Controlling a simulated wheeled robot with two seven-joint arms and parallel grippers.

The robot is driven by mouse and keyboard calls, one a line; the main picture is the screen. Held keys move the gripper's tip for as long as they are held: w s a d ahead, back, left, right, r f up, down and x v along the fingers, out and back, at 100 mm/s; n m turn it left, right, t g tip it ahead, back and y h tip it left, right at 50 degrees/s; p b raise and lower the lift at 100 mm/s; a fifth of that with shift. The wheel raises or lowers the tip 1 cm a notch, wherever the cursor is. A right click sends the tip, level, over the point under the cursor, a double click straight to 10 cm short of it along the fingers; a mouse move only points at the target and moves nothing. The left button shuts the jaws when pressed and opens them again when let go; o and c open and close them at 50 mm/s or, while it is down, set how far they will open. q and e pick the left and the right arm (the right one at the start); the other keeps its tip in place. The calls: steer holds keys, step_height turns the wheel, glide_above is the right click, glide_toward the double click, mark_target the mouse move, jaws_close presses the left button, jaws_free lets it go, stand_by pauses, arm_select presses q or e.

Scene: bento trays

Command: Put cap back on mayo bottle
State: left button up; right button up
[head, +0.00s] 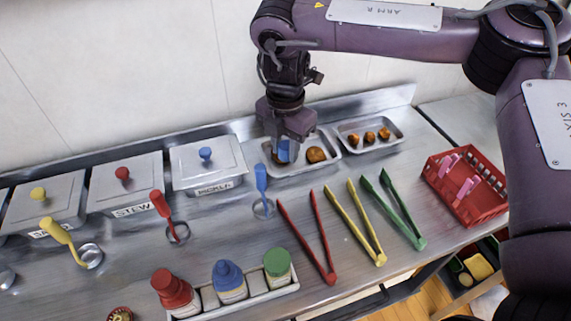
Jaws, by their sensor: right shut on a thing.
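My right gripper (286,138) is above the steel tray (332,147) at the back, pointing down. It is shut on a small blue thing (285,151), mostly hidden by the fingers; I cannot tell if it is a cap. In a white rack (254,290) at the front stand a red-topped bottle (172,288), a blue-topped bottle (229,277) and a green-topped bottle (277,266). Their labels are too small to read, so I cannot tell which is mayo. My left gripper is not in view.
Lidded steel pans (208,164) line the back left. Coloured ladles, including a blue one (261,180), stand in front. Red (308,240), yellow (355,225) and green tongs (394,208) lie mid-counter. Another food tray (400,140) and a red crate (437,198) are right.

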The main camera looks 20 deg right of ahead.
mark_target(285, 146)
steer(key=shift+r, duration=1.65)
steer(key=m, duration=0.3)
steer(key=d+r+m, duration=0.1)
steer(key=shift+w+r+m, duration=0.1)
steer(key=shift+w+m, duration=0.1)
steer(key=shift+m, duration=0.1)
steer(key=d+r+m, duration=0.3)
steer(key=r+m, duration=0.2)
steer(key=m, duration=1.5)
steer(key=shift+w+d+m, duration=0.2)
steer(key=shift+w+m, duration=0.1)
steer(key=shift+w, duration=0.05)
steer(key=shift+r, duration=0.1)
